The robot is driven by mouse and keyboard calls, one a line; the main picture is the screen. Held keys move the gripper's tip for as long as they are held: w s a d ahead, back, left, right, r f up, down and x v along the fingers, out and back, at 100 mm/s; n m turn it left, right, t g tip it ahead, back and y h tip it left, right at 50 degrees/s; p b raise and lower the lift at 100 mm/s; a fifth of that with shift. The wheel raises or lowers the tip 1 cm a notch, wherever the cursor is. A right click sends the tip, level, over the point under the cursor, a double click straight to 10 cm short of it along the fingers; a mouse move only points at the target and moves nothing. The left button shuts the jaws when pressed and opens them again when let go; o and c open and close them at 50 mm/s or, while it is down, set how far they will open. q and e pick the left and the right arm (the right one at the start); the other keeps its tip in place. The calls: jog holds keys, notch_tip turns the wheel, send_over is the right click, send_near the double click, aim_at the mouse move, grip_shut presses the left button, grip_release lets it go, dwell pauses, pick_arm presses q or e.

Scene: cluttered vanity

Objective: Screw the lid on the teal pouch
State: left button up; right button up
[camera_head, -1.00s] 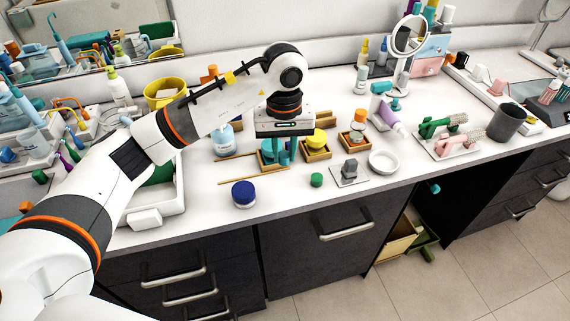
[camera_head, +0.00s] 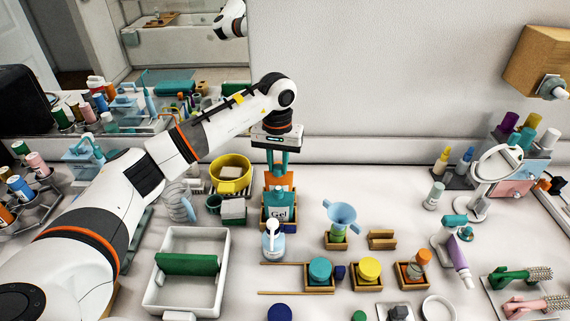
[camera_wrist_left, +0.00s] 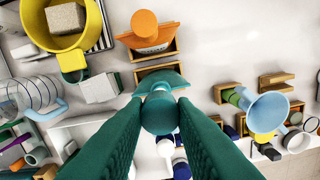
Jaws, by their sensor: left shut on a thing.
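The teal pouch (camera_head: 280,213), marked Gel, stands upright in a wooden holder near the back of the counter. My left gripper (camera_head: 278,168) points down right above it. In the left wrist view the teal fingers (camera_wrist_left: 159,100) are shut on a round teal lid (camera_wrist_left: 158,115), and the top of the pouch (camera_wrist_left: 160,78) shows just beyond it. The lid is over or on the pouch's mouth; I cannot tell whether it touches or is seated. An orange pouch with an orange cap (camera_wrist_left: 145,24) stands close behind. My right gripper is not in view.
A white pump bottle (camera_head: 272,243) stands just in front of the pouch. A blue funnel (camera_head: 342,214) and wooden boxes with teal (camera_head: 320,269), yellow (camera_head: 369,269) and orange pieces are to the right. A yellow bucket (camera_head: 231,172) and white tray (camera_head: 152,292) are left.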

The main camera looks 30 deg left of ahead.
aim_at(279, 187)
pick_arm(q)
jog(key=shift+s+d+f, duration=0.1)
jog(key=shift+s+f, duration=0.1)
jog(key=shift+f, duration=0.25)
jog(key=shift+f+b, duration=0.3)
jog(key=shift+b, duration=0.15)
jog(key=shift+f+b, duration=0.3)
jog(key=shift+f, duration=1)
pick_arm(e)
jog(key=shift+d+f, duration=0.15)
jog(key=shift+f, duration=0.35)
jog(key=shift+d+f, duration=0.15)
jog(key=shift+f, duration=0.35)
pick_arm(q)
jog(key=shift+w, duration=0.1)
jog(key=shift+b, duration=0.4)
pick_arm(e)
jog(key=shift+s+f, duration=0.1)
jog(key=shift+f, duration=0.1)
pick_arm(q)
jog(key=shift+f+b, duration=0.2)
jog(key=shift+b, duration=0.15)
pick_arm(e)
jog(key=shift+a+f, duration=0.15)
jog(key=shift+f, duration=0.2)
pick_arm(q)
jog(key=shift+f+b, duration=0.55)
jog(key=shift+b, duration=0.05)
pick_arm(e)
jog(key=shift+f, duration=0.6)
